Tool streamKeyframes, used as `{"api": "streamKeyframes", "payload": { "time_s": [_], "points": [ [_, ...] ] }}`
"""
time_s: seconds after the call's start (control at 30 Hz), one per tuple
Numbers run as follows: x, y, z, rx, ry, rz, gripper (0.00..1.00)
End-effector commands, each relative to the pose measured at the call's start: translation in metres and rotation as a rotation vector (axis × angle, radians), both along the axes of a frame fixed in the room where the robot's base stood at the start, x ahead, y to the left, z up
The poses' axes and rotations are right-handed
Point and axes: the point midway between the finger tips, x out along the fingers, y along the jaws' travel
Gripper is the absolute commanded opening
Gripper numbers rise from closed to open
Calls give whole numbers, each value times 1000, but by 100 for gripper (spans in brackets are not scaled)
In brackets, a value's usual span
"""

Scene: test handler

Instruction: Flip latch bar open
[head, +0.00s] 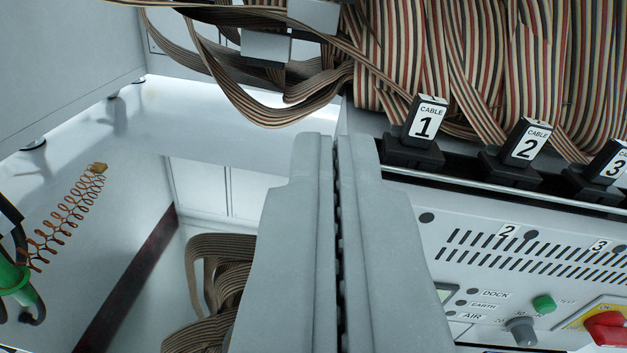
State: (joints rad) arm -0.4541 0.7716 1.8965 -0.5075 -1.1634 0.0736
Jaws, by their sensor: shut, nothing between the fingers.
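My gripper (336,145) reaches up through the middle of the head view. Its two grey fingers are together with nothing between them. To the right of the fingertips, black plugs labelled cable 1 (423,126), cable 2 (526,145) and cable 3 (610,168) stand in a row. A thin pale bar (500,190) runs along the front of this row, above the grey panel. It may be the latch bar, but I cannot tell for certain. Its left end lies close to my right finger in the picture. I cannot tell whether they touch.
Striped ribbon cables (440,60) hang behind the plugs, and more loop at upper left (260,105). The grey panel (480,235) has vents, a green button (544,304), a grey knob (521,331) and a red switch (606,328). A coiled orange cord (66,222) hangs at left.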

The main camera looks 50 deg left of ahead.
Motion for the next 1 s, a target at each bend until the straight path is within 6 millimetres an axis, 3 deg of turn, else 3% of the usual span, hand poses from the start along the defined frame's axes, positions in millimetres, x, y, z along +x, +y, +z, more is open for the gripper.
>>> {"api": "streamKeyframes", "payload": {
  "time_s": [0.5,0.7,1.0],
  "points": [
    [55,71,1,1,-1,0,0],
    [51,58,-26,0,1,-1,0],
    [50,54,-36,2,-1,-1,0]
  ]
}}
